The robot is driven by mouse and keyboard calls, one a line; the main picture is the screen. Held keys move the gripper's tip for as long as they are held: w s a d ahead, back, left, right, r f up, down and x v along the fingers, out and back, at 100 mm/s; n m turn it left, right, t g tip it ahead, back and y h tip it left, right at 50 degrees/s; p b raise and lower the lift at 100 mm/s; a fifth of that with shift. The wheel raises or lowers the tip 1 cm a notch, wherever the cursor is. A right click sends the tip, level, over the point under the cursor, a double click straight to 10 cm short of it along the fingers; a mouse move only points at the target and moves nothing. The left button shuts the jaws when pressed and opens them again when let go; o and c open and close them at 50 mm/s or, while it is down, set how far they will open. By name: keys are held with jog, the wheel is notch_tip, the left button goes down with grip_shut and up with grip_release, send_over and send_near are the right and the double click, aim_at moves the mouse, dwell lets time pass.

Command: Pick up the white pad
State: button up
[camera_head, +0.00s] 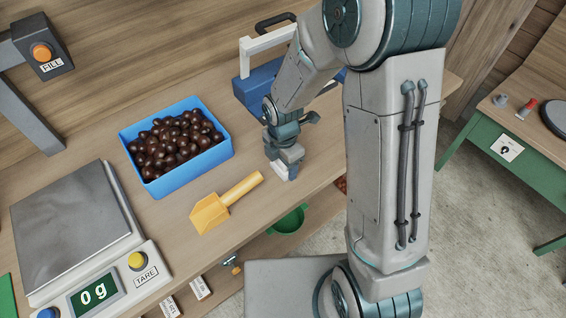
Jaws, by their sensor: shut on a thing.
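My gripper (283,174) points down at the wooden table's front edge, to the right of the blue crate. It is shut on a small white thing, which looks like the white pad (278,170). The fingers hide part of the pad. I cannot tell whether it touches the tabletop or is just above it.
A blue crate (150,182) of chestnuts stands left of my gripper, with a yellow scoop (226,203) in front. A scale (70,225) reading 0 g is at left. A blue case (258,84) with a light handle stands behind. A green table (480,148) is at right.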

jog(key=shift+r, duration=0.4)
jog(key=r, duration=0.3)
jog(key=shift+w+d+r, duration=0.1)
jog(key=shift+d+r, duration=0.25)
jog(key=shift+d, duration=0.05)
jog(key=d+r, duration=0.6)
jog(key=d, duration=0.5)
jog(key=shift+w+r+b, duration=0.25)
jog(key=shift+b, duration=0.2)
